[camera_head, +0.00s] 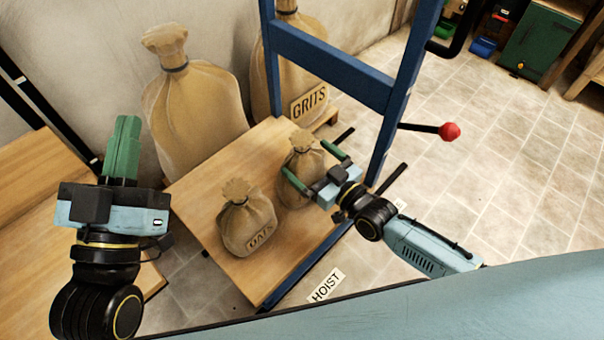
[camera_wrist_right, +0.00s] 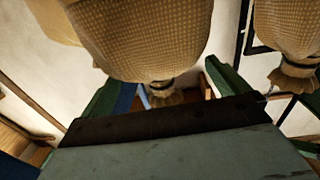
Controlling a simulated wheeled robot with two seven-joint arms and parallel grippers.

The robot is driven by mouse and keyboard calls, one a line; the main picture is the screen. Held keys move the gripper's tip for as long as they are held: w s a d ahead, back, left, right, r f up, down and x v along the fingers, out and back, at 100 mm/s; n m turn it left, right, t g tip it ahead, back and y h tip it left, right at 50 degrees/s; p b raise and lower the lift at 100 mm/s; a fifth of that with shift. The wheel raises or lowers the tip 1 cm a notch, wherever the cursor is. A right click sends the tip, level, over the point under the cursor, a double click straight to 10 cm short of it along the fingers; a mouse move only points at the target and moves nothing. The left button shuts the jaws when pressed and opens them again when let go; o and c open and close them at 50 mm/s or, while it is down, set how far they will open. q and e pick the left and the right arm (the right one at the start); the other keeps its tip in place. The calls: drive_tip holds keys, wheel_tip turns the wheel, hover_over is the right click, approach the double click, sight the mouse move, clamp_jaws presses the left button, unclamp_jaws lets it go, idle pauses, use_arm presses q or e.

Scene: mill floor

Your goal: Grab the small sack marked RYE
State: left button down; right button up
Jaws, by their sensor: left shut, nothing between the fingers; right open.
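A small tan sack (camera_head: 302,168) with a tied neck stands on the hoist platform. No lettering on it is readable, so I cannot confirm RYE. My right gripper (camera_head: 307,156) is open, with its green fingers on either side of this sack's body. In the right wrist view a woven sack (camera_wrist_right: 150,45), neck downward in the picture, fills the space between and above the fingers (camera_wrist_right: 168,85). Contact cannot be told. A second small sack (camera_head: 247,220), marked OATS, stands nearer and to the left. My left gripper (camera_head: 128,122) is shut and empty, left of the platform.
The wooden platform (camera_head: 230,260) sits by a blue hoist frame (camera_head: 335,68) with a red-knobbed lever (camera_head: 449,131). Large sacks (camera_head: 200,110) stand behind, one with a GRITS label (camera_head: 309,101). A wooden surface (camera_head: 45,170) lies left.

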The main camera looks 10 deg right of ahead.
use_arm(q)
drive_tip(key=shift+s+a+r+t+h+b, duration=0.15)
drive_tip(key=shift+s+r+t+h+b, duration=0.1)
drive_tip(key=shift+s+r+t+b, duration=0.4)
drive_tip(key=shift+s+a+r+t+h+b, duration=0.2)
drive_tip(key=shift+r+t, duration=0.25)
drive_tip(key=shift+t, duration=0.4)
use_arm(e)
drive_tip(key=shift+x, duration=1.8)
use_arm(q)
drive_tip(key=shift+d, duration=0.1)
use_arm(e)
drive_tip(key=shift+d+f, duration=0.1)
drive_tip(key=shift+c, duration=0.3)
drive_tip(key=c, duration=1.9)
drive_tip(key=shift+w, duration=0.15)
drive_tip(key=shift+c, duration=0.3)
